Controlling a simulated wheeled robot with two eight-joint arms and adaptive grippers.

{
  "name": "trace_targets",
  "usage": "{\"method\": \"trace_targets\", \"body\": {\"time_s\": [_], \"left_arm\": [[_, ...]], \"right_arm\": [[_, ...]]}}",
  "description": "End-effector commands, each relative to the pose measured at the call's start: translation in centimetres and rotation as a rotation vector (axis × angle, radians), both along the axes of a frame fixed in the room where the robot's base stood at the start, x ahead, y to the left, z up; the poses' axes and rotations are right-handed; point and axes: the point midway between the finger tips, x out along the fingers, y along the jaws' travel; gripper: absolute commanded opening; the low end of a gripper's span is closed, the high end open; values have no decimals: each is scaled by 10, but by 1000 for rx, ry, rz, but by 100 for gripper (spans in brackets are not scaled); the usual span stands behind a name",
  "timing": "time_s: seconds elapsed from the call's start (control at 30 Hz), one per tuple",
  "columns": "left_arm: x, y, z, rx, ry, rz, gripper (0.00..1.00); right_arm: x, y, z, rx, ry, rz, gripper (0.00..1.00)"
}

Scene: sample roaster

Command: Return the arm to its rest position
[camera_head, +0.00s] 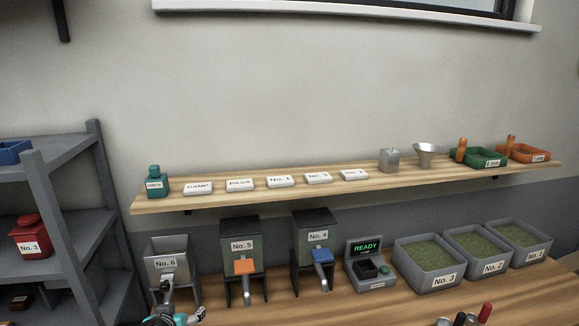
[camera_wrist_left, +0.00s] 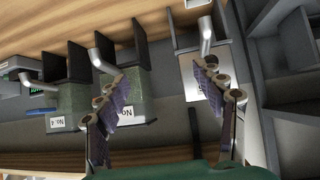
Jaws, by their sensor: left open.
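My left gripper (camera_head: 180,313) shows at the bottom left of the head view, in front of the No. 6 dispenser (camera_head: 166,262). In the left wrist view my left gripper (camera_wrist_left: 165,118) is open, its two fingers well apart with nothing between them. The No. 6 dispenser's spout (camera_wrist_left: 206,36) shows beyond the fingers there. My right gripper is in neither view.
The No. 5 dispenser (camera_head: 240,250) and No. 4 dispenser (camera_head: 312,245) stand to the right on the wooden counter. A READY device (camera_head: 366,248) and grey bins (camera_head: 430,283) follow. A wooden shelf (camera_head: 160,204) hangs above. A grey rack (camera_head: 75,235) stands at left.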

Motion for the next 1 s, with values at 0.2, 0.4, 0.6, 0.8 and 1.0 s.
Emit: {"method": "trace_targets", "body": {"time_s": [0.2, 0.4, 0.6, 0.8, 1.0], "left_arm": [[-89, -71, -21, -14, 144, -83, 68], [-159, -102, -47, -8, 250, -121, 68], [-189, -110, -59, -1, 296, -131, 68], [-192, -110, -60, -1, 300, -131, 68], [-191, -110, -60, -1, 299, -131, 68]], "right_arm": [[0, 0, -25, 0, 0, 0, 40], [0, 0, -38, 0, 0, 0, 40], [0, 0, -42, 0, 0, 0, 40], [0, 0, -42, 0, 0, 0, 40], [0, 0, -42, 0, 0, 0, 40]]}}
